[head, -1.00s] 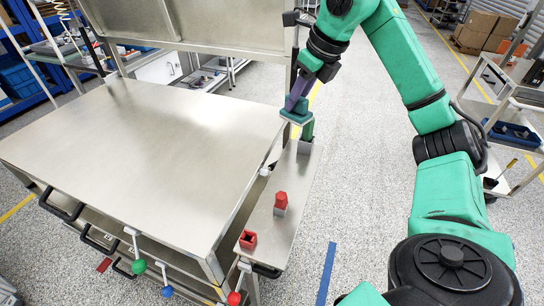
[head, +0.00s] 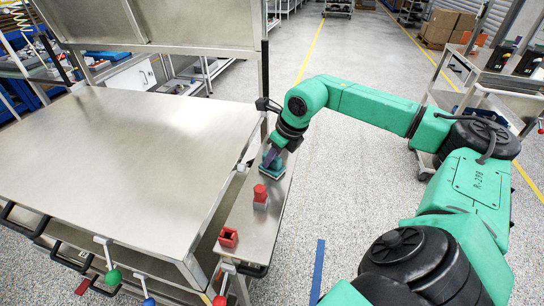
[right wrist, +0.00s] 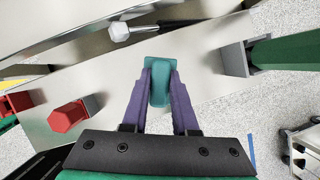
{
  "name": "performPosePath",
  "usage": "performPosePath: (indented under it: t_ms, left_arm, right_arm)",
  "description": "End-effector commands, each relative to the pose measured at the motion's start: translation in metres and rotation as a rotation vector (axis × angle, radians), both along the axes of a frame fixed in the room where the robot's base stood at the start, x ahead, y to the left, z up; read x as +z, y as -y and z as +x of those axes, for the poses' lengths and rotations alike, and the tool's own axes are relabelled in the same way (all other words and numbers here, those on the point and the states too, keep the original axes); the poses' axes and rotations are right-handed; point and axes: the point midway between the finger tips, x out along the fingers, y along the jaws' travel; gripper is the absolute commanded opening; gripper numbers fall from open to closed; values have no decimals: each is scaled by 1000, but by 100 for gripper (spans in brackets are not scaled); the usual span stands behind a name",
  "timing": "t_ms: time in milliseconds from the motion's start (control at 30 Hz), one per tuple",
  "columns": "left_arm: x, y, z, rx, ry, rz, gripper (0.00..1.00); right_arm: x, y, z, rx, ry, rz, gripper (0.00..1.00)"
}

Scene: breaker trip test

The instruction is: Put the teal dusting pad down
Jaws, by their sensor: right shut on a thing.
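The teal dusting pad (head: 273,168) is at the far part of the narrow metal side shelf (head: 246,222), beyond a red block. My right gripper (head: 270,156) is shut on it from above with its purple fingers. In the right wrist view the pad (right wrist: 158,85) sits between the two fingertips (right wrist: 160,92), with the shelf's bare metal around it. It is at or just above the shelf; I cannot tell whether it touches. My left gripper is not in view.
A red block (head: 260,192) on a grey base and a red open box (head: 228,237) stand on the shelf. A green piece (right wrist: 285,52) in a grey holder shows in the right wrist view. The large metal bench (head: 120,150) is bare. Ball-ended levers stick out at the front.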

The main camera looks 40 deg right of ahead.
Motion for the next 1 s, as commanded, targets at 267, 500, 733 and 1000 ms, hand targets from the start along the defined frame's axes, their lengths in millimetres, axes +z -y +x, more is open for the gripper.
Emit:
performPosePath:
  t_ms: [267, 500, 733, 1000]
  left_arm:
    - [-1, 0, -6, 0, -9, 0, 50]
    - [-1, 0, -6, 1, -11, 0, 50]
    - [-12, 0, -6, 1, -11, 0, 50]
    - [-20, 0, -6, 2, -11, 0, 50]
  right_arm:
    - [0, 0, 0, 0, 0, 0, 57]
    - [1, 0, 0, 0, 1, 0, 57]
    - [33, 5, -13, -3, 5, -5, 57]
    - [98, 9, -39, -2, 2, -2, 57]
